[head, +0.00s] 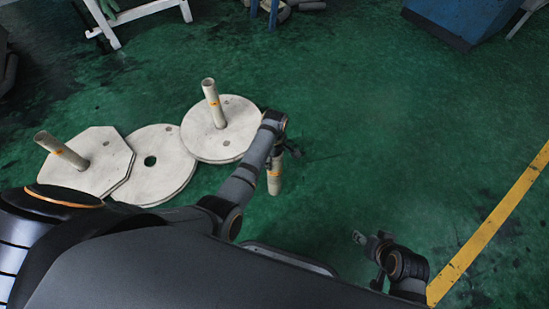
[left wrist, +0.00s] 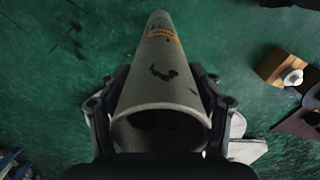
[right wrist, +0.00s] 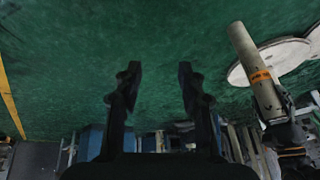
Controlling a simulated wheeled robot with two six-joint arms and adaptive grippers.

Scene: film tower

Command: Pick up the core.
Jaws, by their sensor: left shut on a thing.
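The core, a pale grey tube with an orange band, is held in my left gripper (head: 283,151). In the head view the core (head: 274,181) hangs upright beside the arm, its upper part hidden. In the left wrist view the core (left wrist: 158,85) lies between the two fingers of the left gripper (left wrist: 158,100), its hollow end toward the camera. In the right wrist view the core (right wrist: 252,65) shows at the right, with the left gripper around one end. My right gripper (right wrist: 158,72) is open and empty, and shows low at the right in the head view (head: 366,241).
A round disc (head: 190,137) with an upright tube (head: 213,103), a round disc with a centre hole (head: 140,182) and an octagonal plate (head: 112,150) with another tube (head: 62,150) lie on the green floor. A yellow line (head: 490,225) crosses the right side. The middle floor is clear.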

